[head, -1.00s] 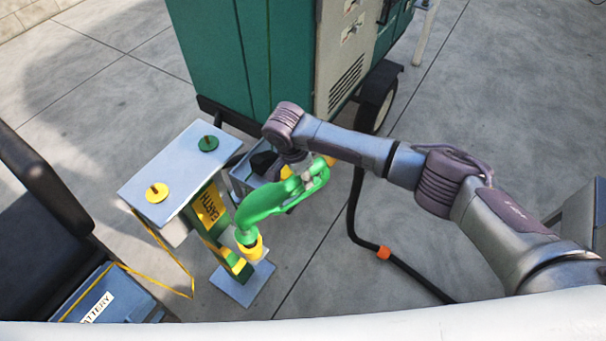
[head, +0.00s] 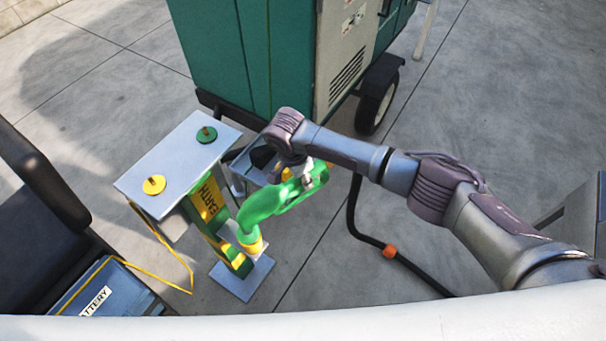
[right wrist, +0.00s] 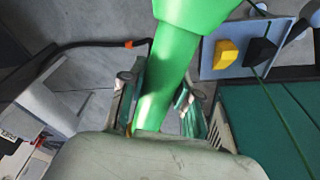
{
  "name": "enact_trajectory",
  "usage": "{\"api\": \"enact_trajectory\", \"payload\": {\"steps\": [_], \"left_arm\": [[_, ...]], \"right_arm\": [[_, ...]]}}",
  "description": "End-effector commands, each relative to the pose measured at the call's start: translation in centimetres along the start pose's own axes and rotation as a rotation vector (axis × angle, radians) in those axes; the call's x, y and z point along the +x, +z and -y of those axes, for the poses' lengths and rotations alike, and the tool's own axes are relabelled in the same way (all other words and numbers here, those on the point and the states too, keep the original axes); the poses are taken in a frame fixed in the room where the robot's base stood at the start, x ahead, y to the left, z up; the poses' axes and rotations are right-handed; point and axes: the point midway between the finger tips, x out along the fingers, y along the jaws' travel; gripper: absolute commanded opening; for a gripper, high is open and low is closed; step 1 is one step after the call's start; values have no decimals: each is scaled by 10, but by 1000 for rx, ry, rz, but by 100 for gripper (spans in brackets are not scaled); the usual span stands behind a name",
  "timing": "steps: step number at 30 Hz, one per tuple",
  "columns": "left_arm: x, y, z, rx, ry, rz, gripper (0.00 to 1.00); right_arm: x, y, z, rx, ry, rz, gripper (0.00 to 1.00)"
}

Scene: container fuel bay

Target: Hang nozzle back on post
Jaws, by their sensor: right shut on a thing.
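A green nozzle (head: 262,204) with a yellow collar at its lower end hangs tilted from my right gripper (head: 303,180), which is shut on it. In the right wrist view my fingers (right wrist: 164,98) sit on both sides of the green nozzle body (right wrist: 180,45). The yellow-and-green post (head: 208,200) marked EARTH stands left of the nozzle on a grey base plate (head: 228,282). The nozzle's collar end overlaps the post's lower part in the head view; I cannot tell whether they touch. My left gripper is not in view.
A grey plate (head: 178,160) with green and yellow knobs tops the post. A green cabinet (head: 240,55) on wheels stands behind. A black hose (head: 353,205) with an orange band runs along the floor at right. A blue battery (head: 112,292) lies at lower left.

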Motion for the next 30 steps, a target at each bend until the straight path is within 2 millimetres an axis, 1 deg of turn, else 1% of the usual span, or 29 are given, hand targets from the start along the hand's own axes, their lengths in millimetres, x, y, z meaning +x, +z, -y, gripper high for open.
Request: {"api": "enact_trajectory", "payload": {"steps": [3,10,11,15,22,25,28,30], "left_arm": [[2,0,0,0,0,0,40],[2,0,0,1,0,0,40],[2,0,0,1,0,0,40],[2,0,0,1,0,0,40],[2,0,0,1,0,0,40],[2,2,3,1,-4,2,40],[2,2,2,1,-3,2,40],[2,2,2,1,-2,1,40]], "right_arm": [[4,1,1,1,-2,2,0],[3,1,1,0,-2,2,0],[3,1,1,0,-2,2,36],[4,1,1,0,-2,1,59],[4,1,0,0,-1,1,60],[4,1,0,0,1,0,60],[-4,2,0,0,-1,2,60],[-15,2,1,-1,-2,2,60]]}}
